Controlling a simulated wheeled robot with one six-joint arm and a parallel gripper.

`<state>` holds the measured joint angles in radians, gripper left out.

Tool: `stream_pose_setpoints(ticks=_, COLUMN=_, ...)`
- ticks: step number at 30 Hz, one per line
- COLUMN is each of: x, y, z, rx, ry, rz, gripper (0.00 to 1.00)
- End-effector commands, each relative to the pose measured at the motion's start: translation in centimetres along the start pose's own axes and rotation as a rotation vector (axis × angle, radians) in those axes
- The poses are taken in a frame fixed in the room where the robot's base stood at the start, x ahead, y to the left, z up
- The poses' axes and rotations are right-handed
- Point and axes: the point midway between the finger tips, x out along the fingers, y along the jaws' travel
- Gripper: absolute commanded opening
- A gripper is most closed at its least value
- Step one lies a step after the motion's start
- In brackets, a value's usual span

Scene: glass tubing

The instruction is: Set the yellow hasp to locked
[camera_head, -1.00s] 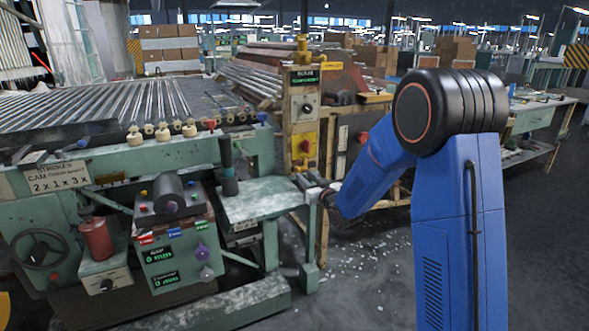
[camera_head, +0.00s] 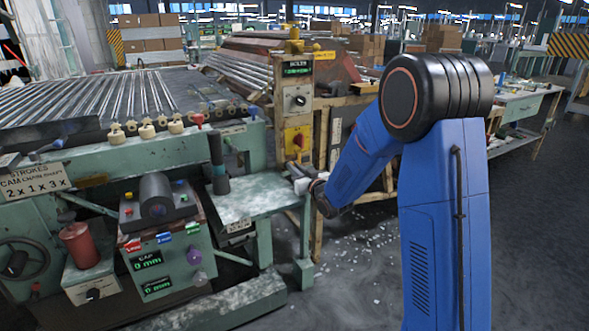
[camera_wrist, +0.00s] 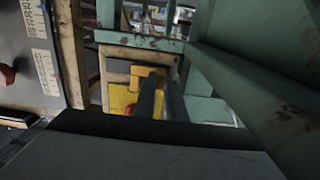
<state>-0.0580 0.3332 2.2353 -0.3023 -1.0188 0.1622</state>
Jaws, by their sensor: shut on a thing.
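A yellow plate (camera_head: 297,140) with a red knob sits low on the front of a rusty yellow post in the head view. In the wrist view the yellow hasp (camera_wrist: 138,73) shows as an orange-yellow tab above a yellow plate with a red spot (camera_wrist: 129,109). My gripper (camera_head: 301,181) reaches in from the right, in front of and below the plate in the head picture. In the wrist view its dark fingers (camera_wrist: 160,97) lie across the hasp and plate, shut on the hasp. They hide part of it, and its exact turn is unclear.
A green bench (camera_head: 262,200) stands just left of my gripper. A green beam (camera_wrist: 262,75) runs close along the right in the wrist view, and a scale-marked panel (camera_wrist: 45,70) lies left. A black dial (camera_head: 299,100) sits above the plate. Open floor lies right.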

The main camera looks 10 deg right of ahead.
Motion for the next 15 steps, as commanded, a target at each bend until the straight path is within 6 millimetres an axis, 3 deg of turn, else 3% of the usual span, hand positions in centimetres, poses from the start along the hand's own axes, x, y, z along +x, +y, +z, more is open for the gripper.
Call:
stream_pose_setpoints(ticks=9, x=0.0, y=2.7, z=0.1, rx=0.000, ry=-0.001, rz=0.002, gripper=0.00)
stream_pose_setpoints(ticks=15, x=0.0, y=2.9, z=0.1, rx=0.001, ry=-0.001, rz=0.002, gripper=0.00)
